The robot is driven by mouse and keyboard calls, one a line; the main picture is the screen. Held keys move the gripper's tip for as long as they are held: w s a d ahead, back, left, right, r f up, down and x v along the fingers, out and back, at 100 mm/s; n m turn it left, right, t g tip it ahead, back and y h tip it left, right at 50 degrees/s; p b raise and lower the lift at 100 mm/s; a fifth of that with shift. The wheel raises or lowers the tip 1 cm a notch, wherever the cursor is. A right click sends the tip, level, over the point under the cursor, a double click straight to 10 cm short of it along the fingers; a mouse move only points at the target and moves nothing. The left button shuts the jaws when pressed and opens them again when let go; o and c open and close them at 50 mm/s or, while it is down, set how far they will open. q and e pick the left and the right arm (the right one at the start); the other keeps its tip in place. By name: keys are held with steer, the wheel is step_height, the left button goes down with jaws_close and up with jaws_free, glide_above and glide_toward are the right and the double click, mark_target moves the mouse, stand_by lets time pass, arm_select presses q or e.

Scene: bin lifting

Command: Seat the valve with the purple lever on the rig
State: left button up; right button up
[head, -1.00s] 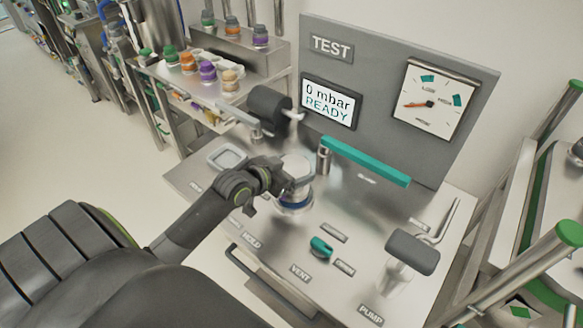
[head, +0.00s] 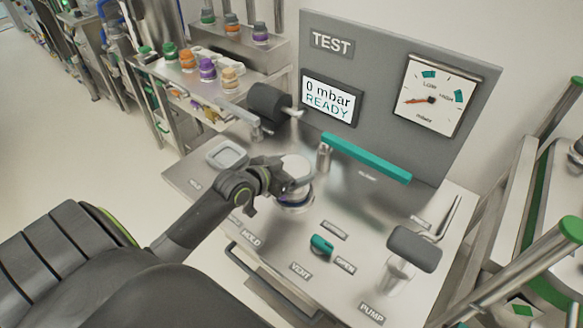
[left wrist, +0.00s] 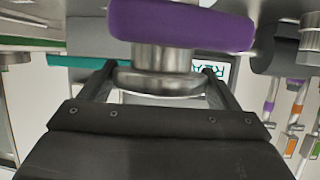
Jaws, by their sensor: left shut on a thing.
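My left gripper (head: 290,184) is over the middle of the test rig's metal top (head: 352,212). In the left wrist view its two fingers (left wrist: 160,82) are closed around a shiny metal valve body (left wrist: 160,62). A thick purple part (left wrist: 180,25), seemingly the lever, adjoins that body at the picture's top edge. In the head view the held valve shows as a pale round top (head: 297,166), with a bluish ring (head: 295,203) below it near the rig surface. The fingers hide much of the valve, and I cannot tell whether it touches the rig. My right gripper is not in view.
A teal bar (head: 365,158) lies behind the gripper, below the display (head: 329,101) reading "0 mbar READY". A teal knob (head: 321,245) and a dark-gripped pump handle (head: 413,248) stand toward the front. A side shelf (head: 178,75) holds several coloured valves.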

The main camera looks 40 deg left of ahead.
arm_select(q)
steer(key=shift+f+b, duration=0.45)
steer(key=shift+f, duration=0.1)
stand_by(0.6)
steer(key=o, duration=1.4)
steer(key=shift+o, duration=0.8)
steer(key=shift+f, duration=0.15)
steer(key=shift+r+p, duration=4.35)
steer(key=shift+r, duration=0.3)
steer(key=shift+f, duration=0.1)
